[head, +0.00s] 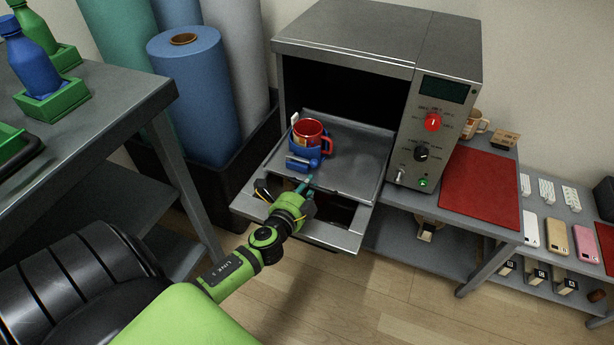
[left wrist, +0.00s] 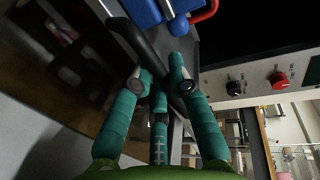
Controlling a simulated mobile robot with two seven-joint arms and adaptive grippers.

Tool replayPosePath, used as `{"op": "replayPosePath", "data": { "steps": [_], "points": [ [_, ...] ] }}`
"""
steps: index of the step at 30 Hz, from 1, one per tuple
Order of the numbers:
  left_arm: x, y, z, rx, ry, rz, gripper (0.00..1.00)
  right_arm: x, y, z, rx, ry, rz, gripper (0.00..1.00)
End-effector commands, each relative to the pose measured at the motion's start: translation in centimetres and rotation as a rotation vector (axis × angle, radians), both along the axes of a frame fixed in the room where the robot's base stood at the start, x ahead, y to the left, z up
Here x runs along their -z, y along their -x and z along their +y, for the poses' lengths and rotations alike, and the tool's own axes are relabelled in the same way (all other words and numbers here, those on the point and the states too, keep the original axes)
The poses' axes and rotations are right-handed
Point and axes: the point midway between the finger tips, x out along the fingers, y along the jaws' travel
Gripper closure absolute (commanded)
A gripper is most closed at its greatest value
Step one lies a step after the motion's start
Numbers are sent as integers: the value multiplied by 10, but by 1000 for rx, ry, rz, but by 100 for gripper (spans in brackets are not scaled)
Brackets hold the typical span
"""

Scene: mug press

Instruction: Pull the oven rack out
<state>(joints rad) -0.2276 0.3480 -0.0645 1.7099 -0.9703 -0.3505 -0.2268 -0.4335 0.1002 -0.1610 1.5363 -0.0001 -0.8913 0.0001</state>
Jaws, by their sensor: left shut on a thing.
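The grey oven rack (head: 352,160) sticks out of the front of the open oven (head: 345,40). A red mug (head: 311,131) in a blue holder (head: 303,158) stands on its left part. My left gripper (head: 307,186) is at the rack's front edge, below the blue holder. In the left wrist view its teal fingers (left wrist: 160,80) are shut around a dark bar (left wrist: 150,58), which looks like the rack's handle. The fingers hide part of this bar. The blue holder (left wrist: 147,10) shows beyond the fingers. My right gripper is in neither view.
The lowered oven door (head: 335,235) lies below the rack. The control panel (head: 430,130) with red and black knobs is to the right, beside a red mat (head: 480,190). A blue roll (head: 197,100) stands left in a black bin. The floor in front is clear.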

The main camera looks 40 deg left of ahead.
Motion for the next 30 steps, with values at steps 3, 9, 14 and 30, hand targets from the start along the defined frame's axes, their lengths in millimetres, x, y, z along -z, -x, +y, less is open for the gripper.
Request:
{"op": "replayPosePath", "data": {
  "steps": [3,9,14,30],
  "points": [
    [0,0,0,-1,0,0,100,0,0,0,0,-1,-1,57],
    [0,0,0,-1,0,0,57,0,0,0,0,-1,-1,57],
    [0,0,0,0,0,0,57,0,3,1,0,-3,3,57],
    [-15,79,-19,-3,4,4,57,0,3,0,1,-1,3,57]
  ]
}}
